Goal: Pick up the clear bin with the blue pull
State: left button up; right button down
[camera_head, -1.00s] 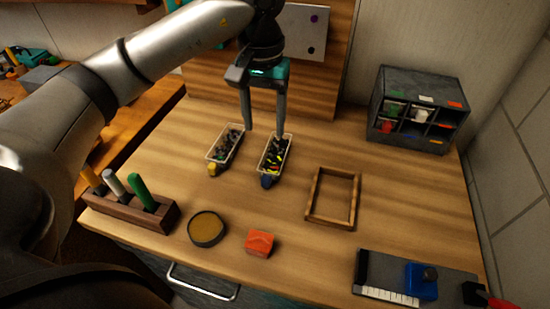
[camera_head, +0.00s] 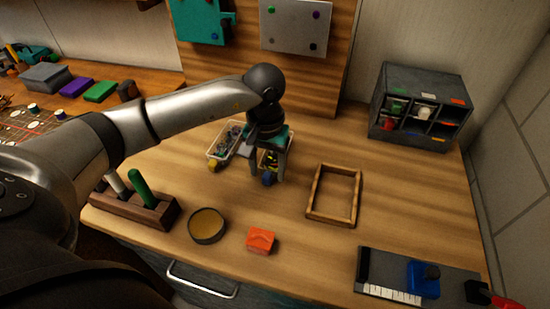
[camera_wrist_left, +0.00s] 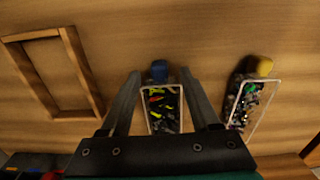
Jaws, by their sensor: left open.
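The clear bin with the blue pull (camera_head: 270,178) stands on the wooden table, partly hidden behind my left gripper. In the left wrist view this clear bin (camera_wrist_left: 163,112) holds dark and yellow-green parts, with its blue pull at the far end. My left gripper (camera_head: 266,178) is open, pointing down, with one finger on each side of this bin. In the left wrist view its fingers (camera_wrist_left: 160,85) flank the bin; I cannot tell whether they touch it. A second clear bin with a yellow pull (camera_head: 217,155) stands just to the left. My right gripper is not in view.
A wooden frame (camera_head: 334,194) lies to the right. A round dish (camera_head: 207,226), an orange block (camera_head: 261,240) and a holder with handles (camera_head: 130,209) are in front. A grey cubby organizer (camera_head: 420,108) stands at the back right.

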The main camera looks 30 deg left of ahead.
pick_arm(q)
jog(key=shift+f, duration=0.4)
jog(key=shift+c, duration=0.2)
grip_shut()
